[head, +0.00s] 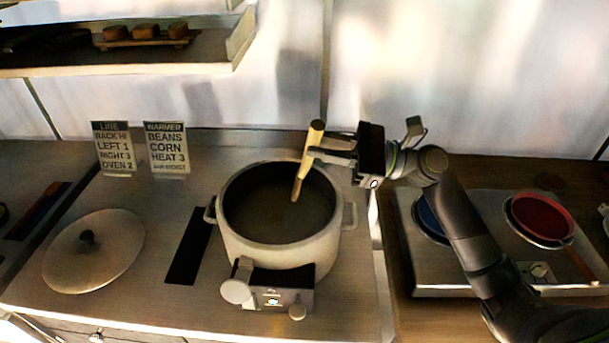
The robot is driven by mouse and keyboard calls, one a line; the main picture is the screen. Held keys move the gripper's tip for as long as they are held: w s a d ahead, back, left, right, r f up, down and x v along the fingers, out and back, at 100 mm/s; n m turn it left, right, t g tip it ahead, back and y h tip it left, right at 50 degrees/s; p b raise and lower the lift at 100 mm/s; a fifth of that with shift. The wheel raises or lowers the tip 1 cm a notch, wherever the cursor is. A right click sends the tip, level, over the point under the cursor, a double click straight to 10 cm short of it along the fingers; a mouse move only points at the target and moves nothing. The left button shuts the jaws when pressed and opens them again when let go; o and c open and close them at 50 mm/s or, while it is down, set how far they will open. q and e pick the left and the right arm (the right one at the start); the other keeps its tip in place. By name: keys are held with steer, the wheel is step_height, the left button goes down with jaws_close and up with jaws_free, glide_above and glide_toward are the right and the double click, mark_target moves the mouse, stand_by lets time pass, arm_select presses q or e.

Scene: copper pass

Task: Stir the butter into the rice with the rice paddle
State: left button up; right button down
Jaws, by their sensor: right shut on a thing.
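The rice paddle (309,157) is a pale wooden stick with a thicker, yellowish upper end. My right gripper (324,155) is shut on it and holds it steeply tilted over the pot. Its lower end reaches into the mouth of the pot (275,247), a pale round cooker with two side handles and a control box in front. The pot's inside looks dark. I cannot make out rice or butter in it, nor whether the paddle's tip touches anything. My left gripper is not in view.
A round lid (95,252) lies on the steel counter left of the pot. Two sign cards (166,150) stand behind. A hob with a red pan (542,218) is at the right, under my right arm. A shelf (150,68) overhangs the upper left.

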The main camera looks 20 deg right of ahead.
steer(key=a+r+n+y+b, duration=0.2)
steer(key=a+n, duration=0.1)
steer(key=a, duration=0.4)
steer(key=shift+g, duration=0.3)
step_height(320, 180, down, 4)
steer(key=b, duration=0.4)
steer(key=shift+s+f+b, duration=0.15)
steer(key=shift+f+b, duration=0.05)
steer(key=shift+b, duration=0.2)
